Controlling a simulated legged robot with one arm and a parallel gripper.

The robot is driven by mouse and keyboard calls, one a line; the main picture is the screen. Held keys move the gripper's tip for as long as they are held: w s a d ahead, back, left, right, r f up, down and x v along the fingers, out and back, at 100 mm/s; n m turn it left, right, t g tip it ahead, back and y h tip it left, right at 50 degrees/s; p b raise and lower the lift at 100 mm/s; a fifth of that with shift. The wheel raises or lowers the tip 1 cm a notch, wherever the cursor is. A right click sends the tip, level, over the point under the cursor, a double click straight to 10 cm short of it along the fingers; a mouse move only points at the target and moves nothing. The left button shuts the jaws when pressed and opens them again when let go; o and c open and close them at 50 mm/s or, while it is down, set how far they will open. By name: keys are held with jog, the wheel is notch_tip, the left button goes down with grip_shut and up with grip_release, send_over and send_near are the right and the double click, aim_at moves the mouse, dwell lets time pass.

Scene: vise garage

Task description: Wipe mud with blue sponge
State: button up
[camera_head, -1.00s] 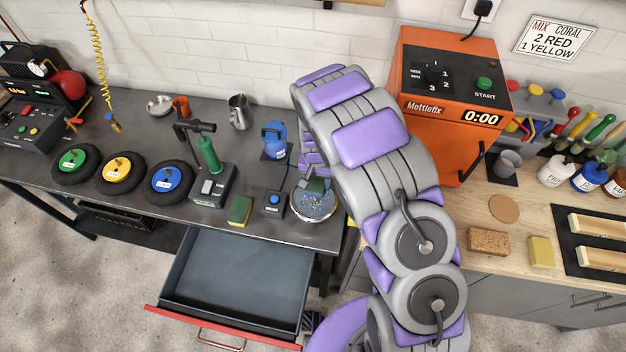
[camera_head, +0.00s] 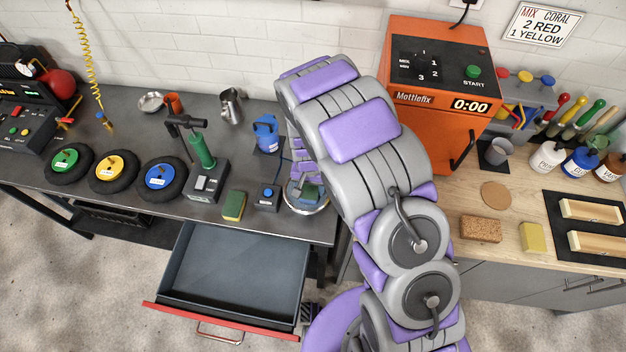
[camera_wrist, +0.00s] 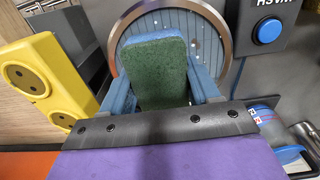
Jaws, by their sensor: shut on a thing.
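My gripper (camera_wrist: 166,92) is shut on the blue sponge (camera_wrist: 158,72), which has a dark green face and blue sides. In the head view my gripper (camera_head: 303,186) reaches down at the right end of the dark bench, and the held sponge (camera_head: 309,193) shows over a round metal-rimmed disc (camera_head: 303,210). In the wrist view the disc (camera_wrist: 213,50) is blue with thin lines, a few pale spots and a brownish rim. The sponge overlaps its middle; whether it touches is hard to tell. I cannot clearly make out mud; the part under the sponge is hidden.
A box with a blue button (camera_head: 267,195) stands left of the disc, with a green-yellow sponge (camera_head: 234,206) beyond it. A blue jug (camera_head: 266,132) stands behind. An open drawer (camera_head: 235,270) juts out in front.

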aim_at(307, 205)
jog(key=shift+s+a, duration=0.2)
jog(key=shift+s, duration=0.4)
jog(key=shift+s+a, duration=0.15)
jog(key=shift+s, duration=0.4)
jog(key=shift+s+a+r, duration=0.1)
jog(key=shift+s, duration=1.1)
jog(key=shift+w, duration=0.15)
jog(key=shift+w+p, duration=0.45)
jog(key=shift+w, duration=0.9)
jog(key=shift+w+d+p, duration=0.2)
jog(key=shift+w, duration=0.9)
jog(key=shift+w+d+p, duration=0.2)
jog(key=shift+w+d, duration=0.05)
jog(key=shift+w, duration=0.85)
jog(key=shift+w+d+p, duration=0.2)
jog(key=shift+w, duration=0.9)
jog(key=shift+s+r+p, duration=0.1)
jog(key=shift+r+p, duration=0.65)
jog(key=shift+r, duration=2.25)
